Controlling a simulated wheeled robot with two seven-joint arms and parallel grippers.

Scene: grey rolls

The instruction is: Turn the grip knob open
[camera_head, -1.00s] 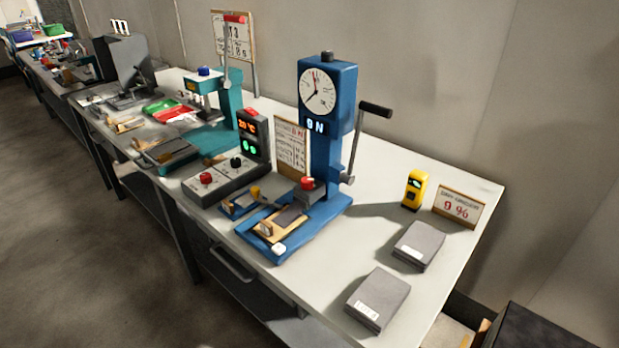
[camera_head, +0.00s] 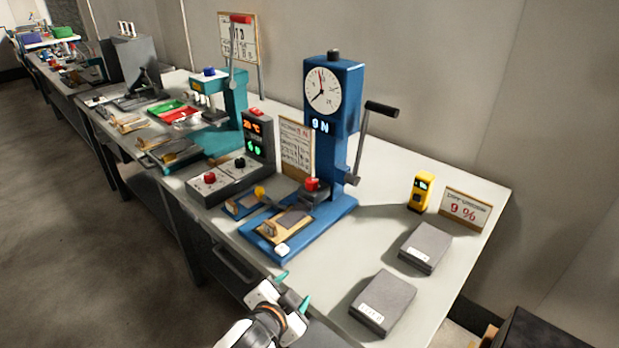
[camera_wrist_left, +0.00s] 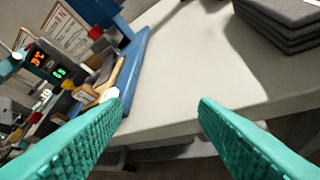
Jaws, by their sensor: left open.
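The blue test stand (camera_head: 335,150) with a round dial stands on the bench. Its blue base carries a wooden fixture (camera_head: 270,232), with a red knob (camera_head: 312,184), a yellow ball knob (camera_head: 260,192) and a white knob (camera_head: 282,249) around it. I cannot tell which is the grip knob. My left gripper (camera_head: 293,289) is open and empty at the bench's front edge, just in front of the white knob. In the left wrist view, the white knob (camera_wrist_left: 111,93) appears beside the left fingertip; contact cannot be told. My right gripper is not in view.
A black-handled lever (camera_head: 372,130) rises at the stand's right. Two grey stacks (camera_head: 383,302) (camera_head: 425,247), a yellow device (camera_head: 419,192) and a sign (camera_head: 465,208) are further right. A grey control box (camera_head: 228,178) stands left. The bench between base and stacks is clear.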

